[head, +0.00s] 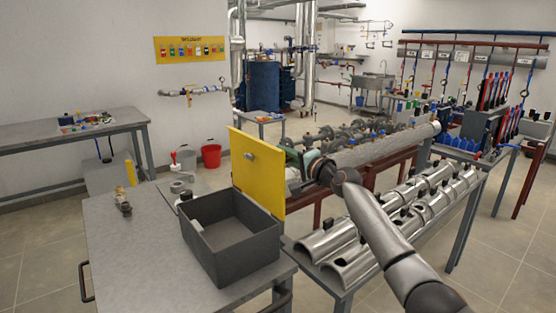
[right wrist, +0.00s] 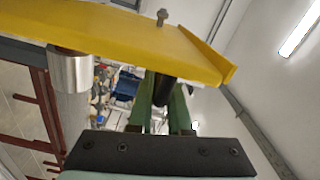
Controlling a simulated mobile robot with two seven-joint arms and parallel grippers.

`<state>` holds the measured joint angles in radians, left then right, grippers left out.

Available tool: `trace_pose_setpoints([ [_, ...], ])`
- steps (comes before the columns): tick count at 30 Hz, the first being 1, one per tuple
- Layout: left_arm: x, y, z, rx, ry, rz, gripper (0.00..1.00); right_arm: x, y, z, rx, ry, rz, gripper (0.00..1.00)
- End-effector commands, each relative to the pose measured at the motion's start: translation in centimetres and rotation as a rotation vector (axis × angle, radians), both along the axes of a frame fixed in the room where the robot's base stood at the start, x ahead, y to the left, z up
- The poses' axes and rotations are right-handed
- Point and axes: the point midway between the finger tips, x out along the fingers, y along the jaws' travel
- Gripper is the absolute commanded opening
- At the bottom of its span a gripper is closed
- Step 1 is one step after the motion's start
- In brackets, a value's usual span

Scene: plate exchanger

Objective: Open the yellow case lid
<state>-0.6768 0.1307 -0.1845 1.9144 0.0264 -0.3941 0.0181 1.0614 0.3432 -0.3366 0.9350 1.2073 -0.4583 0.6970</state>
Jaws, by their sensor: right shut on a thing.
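The dark grey case (head: 243,257) stands on the near metal table, its inside visible and empty-looking. Its yellow lid (head: 258,178) stands nearly upright along the case's back right side, so the case is open. My right gripper (head: 293,160) is at the lid's right side, partly hidden behind the lid. In the right wrist view the yellow lid (right wrist: 120,38) spans the top, and my green right fingers (right wrist: 164,95) close around a dark cylindrical piece just beneath it. My left gripper is not in view.
Curved metal shells (head: 350,240) lie on a rack at right, below my right arm. A red bucket (head: 211,155) stands behind.

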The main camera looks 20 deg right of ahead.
Motion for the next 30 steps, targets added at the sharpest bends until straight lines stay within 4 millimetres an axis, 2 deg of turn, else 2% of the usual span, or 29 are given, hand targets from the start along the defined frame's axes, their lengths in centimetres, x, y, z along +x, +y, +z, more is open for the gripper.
trace_pose_setpoints([
  [3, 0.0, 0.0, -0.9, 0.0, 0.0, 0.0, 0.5, 0.3, -0.8, -0.7, 0.068, 0.026, -0.001, 0.0],
  [12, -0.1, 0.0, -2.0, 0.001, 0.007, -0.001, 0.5, 0.8, -2.1, -1.4, 0.17, 0.064, -0.002, 0.0],
  [28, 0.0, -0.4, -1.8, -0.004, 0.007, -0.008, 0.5, 0.9, -2.3, -1.7, 0.191, 0.076, 0.001, 0.0],
  [29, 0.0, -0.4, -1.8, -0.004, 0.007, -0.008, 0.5, 0.9, -2.3, -1.7, 0.191, 0.076, 0.001, 0.18],
  [30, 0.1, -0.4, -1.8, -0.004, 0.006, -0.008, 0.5, 0.9, -2.3, -1.7, 0.191, 0.076, 0.001, 0.22],
])
